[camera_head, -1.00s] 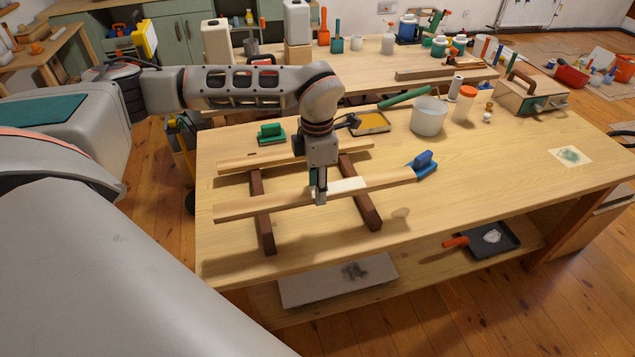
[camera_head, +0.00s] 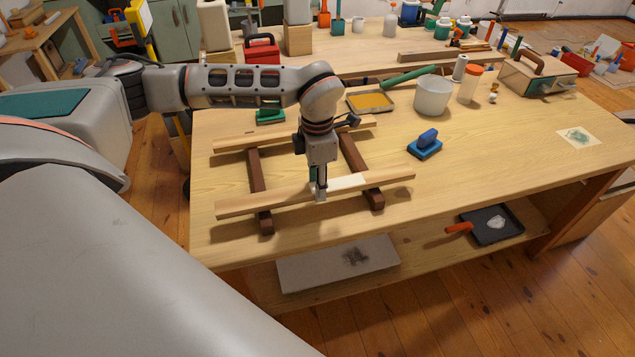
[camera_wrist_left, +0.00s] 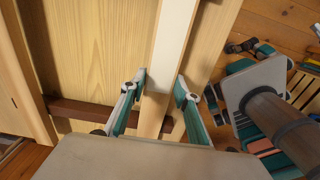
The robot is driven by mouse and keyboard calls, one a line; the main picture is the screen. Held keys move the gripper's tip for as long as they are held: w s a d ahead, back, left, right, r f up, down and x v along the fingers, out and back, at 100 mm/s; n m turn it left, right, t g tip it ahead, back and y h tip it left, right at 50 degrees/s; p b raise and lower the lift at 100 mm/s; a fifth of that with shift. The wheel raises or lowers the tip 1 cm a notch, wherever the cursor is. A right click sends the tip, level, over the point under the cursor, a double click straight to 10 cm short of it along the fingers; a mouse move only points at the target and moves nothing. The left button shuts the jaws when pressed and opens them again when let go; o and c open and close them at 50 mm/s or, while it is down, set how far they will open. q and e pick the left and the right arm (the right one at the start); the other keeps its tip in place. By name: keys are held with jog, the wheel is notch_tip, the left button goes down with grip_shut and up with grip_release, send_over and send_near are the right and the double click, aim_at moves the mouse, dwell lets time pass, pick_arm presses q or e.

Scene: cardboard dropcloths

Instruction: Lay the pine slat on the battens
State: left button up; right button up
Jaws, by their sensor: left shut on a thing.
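The pine slat (camera_head: 245,203), pale with a white patch in the middle, lies across both dark brown battens near their front ends. The battens (camera_head: 255,172) (camera_head: 352,158) stick out a little in front of it. I cannot tell whether it touches them. A second slat (camera_head: 235,144) crosses them at the back. My left gripper (camera_head: 319,197) is shut on the pine slat near its middle; in the left wrist view its fingers (camera_wrist_left: 158,88) flank the slat (camera_wrist_left: 172,40).
A blue-handled block (camera_head: 425,146) lies right of the slat, and a green-handled one (camera_head: 270,116) behind the rear slat. A yellow tray (camera_head: 371,102) and a white bucket (camera_head: 432,96) stand further back. The workbench's right part (camera_head: 500,140) is mostly clear.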

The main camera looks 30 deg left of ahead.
pick_arm(q)
jog(key=shift+f, duration=0.55)
jog(key=o, duration=1.3)
notch_tip(320, 180, up, 12)
dwell(0.5)
